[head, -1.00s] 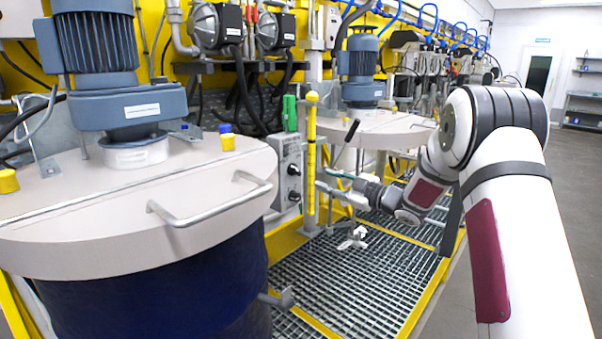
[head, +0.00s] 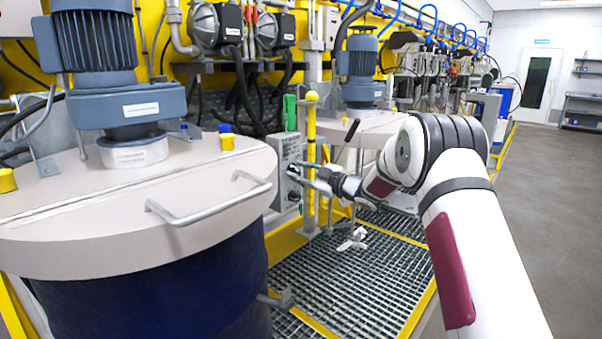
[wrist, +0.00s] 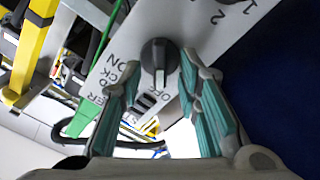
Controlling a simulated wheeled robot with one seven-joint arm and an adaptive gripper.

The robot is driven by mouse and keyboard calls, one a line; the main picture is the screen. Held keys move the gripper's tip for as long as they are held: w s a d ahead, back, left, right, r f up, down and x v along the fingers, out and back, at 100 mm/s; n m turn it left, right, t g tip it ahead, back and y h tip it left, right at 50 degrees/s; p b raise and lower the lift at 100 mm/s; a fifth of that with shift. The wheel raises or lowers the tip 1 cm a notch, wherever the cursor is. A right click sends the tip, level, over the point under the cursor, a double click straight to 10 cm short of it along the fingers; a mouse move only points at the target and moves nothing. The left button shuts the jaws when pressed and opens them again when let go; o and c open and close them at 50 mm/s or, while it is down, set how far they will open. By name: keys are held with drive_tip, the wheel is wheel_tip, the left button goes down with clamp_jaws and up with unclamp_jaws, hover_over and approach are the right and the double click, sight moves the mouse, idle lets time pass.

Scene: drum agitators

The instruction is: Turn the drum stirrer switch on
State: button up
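A grey switch box (head: 286,152) stands between the near drum and the yellow post in the head view. In the wrist view its light panel (wrist: 215,25) carries the marks ON, OFF, 1 and 2, and a black rotary knob (wrist: 160,57). My gripper (head: 294,171) is at the front of the box in the head view. In the wrist view my gripper (wrist: 158,78) is open, its teal-padded fingers on either side of the knob's lower end. I cannot tell whether the pads touch it. In the head view the fingers partly hide the box front.
The near drum's lid (head: 85,215) with its metal handle (head: 215,205) is left of the arm. A yellow post (head: 311,150) stands close right of the box, near my gripper. A second drum lid (head: 350,128) is behind. Metal grating (head: 340,285) covers the floor.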

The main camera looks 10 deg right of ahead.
clamp_jaws()
drive_tip(key=shift+m, duration=0.4)
drive_tip(key=m, duration=0.3)
drive_tip(key=shift+d, duration=0.1)
drive_tip(key=shift+w+d+f+m+p, duration=0.1)
drive_tip(key=shift+m+p, duration=0.25)
drive_tip(key=shift+m, duration=2.7)
drive_tip(key=shift+w+d+m+p, duration=0.1)
drive_tip(key=shift+m+p, duration=0.25)
drive_tip(key=shift+m, duration=2.7)
